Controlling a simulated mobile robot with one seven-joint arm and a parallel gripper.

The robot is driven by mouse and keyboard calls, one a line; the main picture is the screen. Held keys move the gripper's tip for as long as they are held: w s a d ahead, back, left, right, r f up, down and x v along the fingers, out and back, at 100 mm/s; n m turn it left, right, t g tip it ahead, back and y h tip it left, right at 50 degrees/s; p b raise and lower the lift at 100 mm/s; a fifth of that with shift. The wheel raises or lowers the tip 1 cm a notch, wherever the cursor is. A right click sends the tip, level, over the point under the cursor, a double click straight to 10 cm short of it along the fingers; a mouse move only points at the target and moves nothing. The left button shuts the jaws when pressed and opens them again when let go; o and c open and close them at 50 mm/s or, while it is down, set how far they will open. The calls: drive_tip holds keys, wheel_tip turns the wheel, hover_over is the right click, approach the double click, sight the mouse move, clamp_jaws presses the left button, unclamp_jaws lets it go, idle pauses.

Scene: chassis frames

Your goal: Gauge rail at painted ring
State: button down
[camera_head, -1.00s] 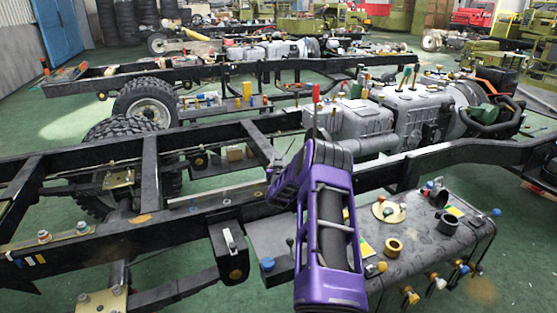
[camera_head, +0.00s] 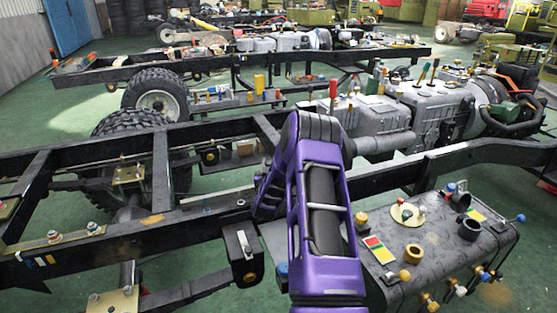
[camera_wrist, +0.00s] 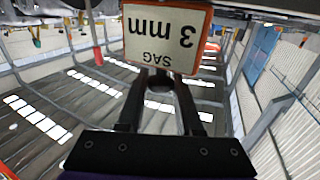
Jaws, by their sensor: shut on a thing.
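My gripper (camera_wrist: 158,105) shows in the wrist view, its two dark fingers closed on an orange-edged white gauge block (camera_wrist: 138,35). The block's label reads "SAG 3 mm" upside down. In the head view my purple arm stands in front of the near black chassis rail (camera_head: 110,238) and hides part of it. My gripper and the gauge block cannot be made out there. An orange mark (camera_head: 152,219) lies on the rail left of my arm. I cannot tell whether it is a painted ring. The wrist view shows no contact between block and rail.
A grey tank (camera_head: 455,260) with several knobs and fittings stands right of my arm. A grey engine and gearbox (camera_head: 425,105) sits behind. Crossmembers and tyres (camera_head: 158,100) fill the left. Green floor (camera_head: 60,115) is open at far left.

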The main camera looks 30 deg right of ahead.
drive_tip(key=shift+d, duration=0.15)
drive_tip(key=c, duration=0.6)
unclamp_jaws()
drive_tip(key=shift+s, duration=0.1)
drive_tip(key=v, duration=1.7)
drive_tip(key=shift+p, duration=0.35)
drive_tip(key=shift+r, duration=0.1)
